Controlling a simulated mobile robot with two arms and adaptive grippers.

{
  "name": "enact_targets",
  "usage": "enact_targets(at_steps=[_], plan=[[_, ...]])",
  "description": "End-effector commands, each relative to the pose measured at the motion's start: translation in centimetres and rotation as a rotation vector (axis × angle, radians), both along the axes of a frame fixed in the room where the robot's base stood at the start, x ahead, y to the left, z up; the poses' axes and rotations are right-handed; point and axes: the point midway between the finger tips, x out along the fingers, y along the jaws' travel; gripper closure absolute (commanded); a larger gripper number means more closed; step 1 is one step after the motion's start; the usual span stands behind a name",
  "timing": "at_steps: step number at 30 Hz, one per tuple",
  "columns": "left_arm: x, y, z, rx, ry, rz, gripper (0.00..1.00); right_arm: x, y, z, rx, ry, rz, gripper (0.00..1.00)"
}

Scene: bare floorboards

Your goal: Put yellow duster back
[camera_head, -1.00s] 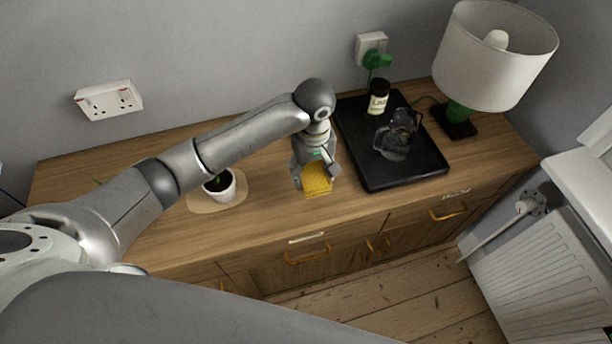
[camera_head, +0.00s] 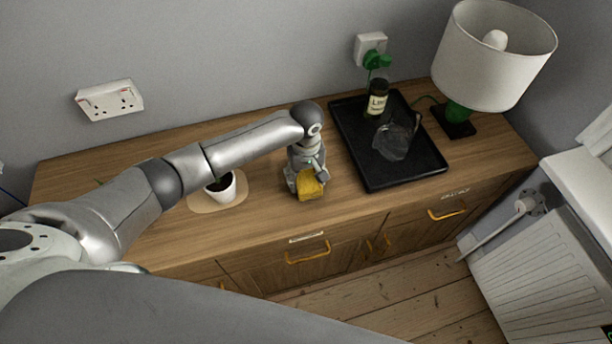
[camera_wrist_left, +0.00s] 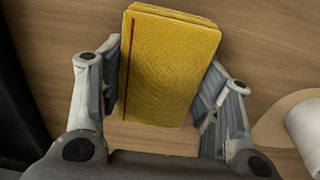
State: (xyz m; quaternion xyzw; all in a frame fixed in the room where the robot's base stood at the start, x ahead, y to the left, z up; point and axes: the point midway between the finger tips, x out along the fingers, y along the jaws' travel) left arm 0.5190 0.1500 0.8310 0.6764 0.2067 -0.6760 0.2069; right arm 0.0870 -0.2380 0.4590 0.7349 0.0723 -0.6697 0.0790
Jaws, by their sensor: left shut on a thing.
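The yellow duster (camera_head: 310,187) is a folded yellow cloth with a thin red line along one side. In the left wrist view the duster (camera_wrist_left: 168,68) sits between both fingers of the left gripper (camera_wrist_left: 160,95). I cannot tell whether the duster touches the wood. My right gripper is not in view.
A lamp (camera_head: 494,60) stands at the back right. Bare sideboard top (camera_head: 262,215) lies at the front.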

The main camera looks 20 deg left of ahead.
Motion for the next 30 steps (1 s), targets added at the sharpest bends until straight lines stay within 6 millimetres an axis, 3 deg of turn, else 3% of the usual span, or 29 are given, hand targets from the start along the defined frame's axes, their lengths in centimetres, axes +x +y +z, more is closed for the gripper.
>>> enact_targets(at_steps=[2,3,8,20,23,30], plan=[[-0.1,0.0,-0.3,0.0,0.002,0.0,0.64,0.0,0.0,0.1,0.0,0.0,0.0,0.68],[0.0,0.0,-0.3,-0.001,0.001,0.0,0.39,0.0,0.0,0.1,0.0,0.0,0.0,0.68],[0.0,0.0,-0.3,-0.001,0.001,0.0,0.2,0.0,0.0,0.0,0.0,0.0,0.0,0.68],[0.0,0.0,0.2,0.0,-0.001,0.0,0.2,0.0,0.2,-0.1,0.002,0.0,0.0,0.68],[0.1,-0.1,1.5,-0.002,-0.003,0.001,0.2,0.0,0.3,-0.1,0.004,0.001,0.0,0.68],[0.1,0.0,6.6,-0.002,-0.004,0.0,0.2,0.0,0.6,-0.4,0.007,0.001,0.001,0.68]])
